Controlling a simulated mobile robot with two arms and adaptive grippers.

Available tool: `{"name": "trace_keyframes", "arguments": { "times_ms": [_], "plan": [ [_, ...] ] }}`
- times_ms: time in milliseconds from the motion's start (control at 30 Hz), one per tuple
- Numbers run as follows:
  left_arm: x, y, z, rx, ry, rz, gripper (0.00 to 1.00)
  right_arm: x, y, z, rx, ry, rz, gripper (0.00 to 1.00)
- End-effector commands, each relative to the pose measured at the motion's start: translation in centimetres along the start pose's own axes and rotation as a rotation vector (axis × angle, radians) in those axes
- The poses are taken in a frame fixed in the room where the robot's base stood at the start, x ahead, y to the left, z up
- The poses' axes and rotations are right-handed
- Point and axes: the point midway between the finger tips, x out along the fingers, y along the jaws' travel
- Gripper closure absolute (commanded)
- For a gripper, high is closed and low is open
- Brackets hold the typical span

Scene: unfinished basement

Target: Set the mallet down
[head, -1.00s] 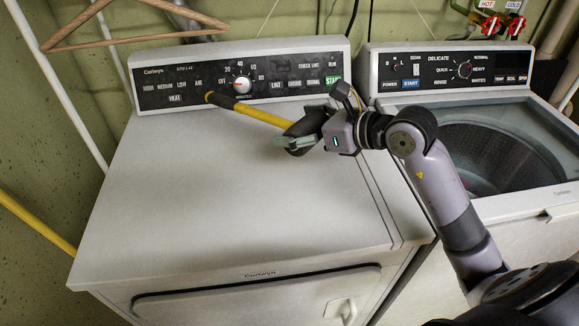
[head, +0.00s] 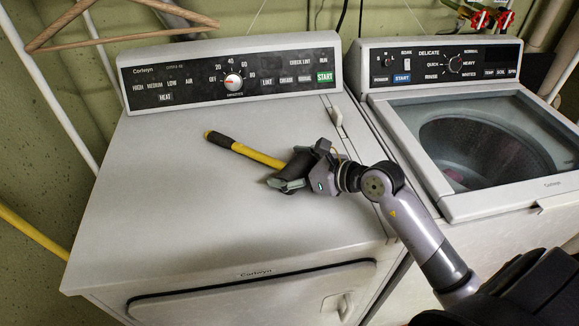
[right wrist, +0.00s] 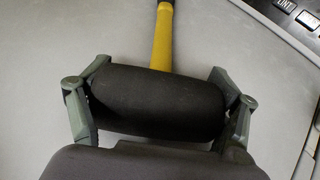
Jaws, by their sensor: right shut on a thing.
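The mallet has a yellow handle (head: 257,155) with a dark grip end and a thick black head (right wrist: 157,99). My right gripper (head: 285,183) is shut on the mallet's head, with one finger at each end of it in the right wrist view. The handle points away to the upper left over the dryer's white top (head: 190,200). The mallet is over or on this top; I cannot tell whether it touches. My left gripper is not in view.
The dryer's control panel (head: 232,80) rises behind the mallet. A washer (head: 470,130) with a see-through lid stands to the right. A wooden hanger (head: 115,38) hangs at the upper left. The left and front of the dryer top are clear.

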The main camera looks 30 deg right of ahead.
Motion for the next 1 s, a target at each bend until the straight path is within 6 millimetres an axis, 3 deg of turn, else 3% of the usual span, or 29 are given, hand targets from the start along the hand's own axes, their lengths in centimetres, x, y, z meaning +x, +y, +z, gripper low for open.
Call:
{"name": "trace_keyframes", "arguments": {
  "times_ms": [167, 200, 400, 800, 1000],
  "plan": [
    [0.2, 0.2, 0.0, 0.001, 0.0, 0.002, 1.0, 0.1, 0.0, -0.1, -0.001, -0.004, -0.001, 0.65],
    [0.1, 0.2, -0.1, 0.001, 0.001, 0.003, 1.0, 0.1, 0.0, -0.1, -0.001, 0.0, 0.0, 0.15],
    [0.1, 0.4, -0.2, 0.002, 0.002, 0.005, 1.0, 0.0, 0.0, -0.1, -0.001, 0.0, 0.0, 0.02],
    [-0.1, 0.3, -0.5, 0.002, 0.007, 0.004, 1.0, -0.1, 0.0, 0.2, -0.001, 0.0, 0.0, 0.0],
    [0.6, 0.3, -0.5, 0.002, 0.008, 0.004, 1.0, -2.6, 0.0, -0.2, -0.002, 0.002, -0.001, 0.0]
  ]
}}
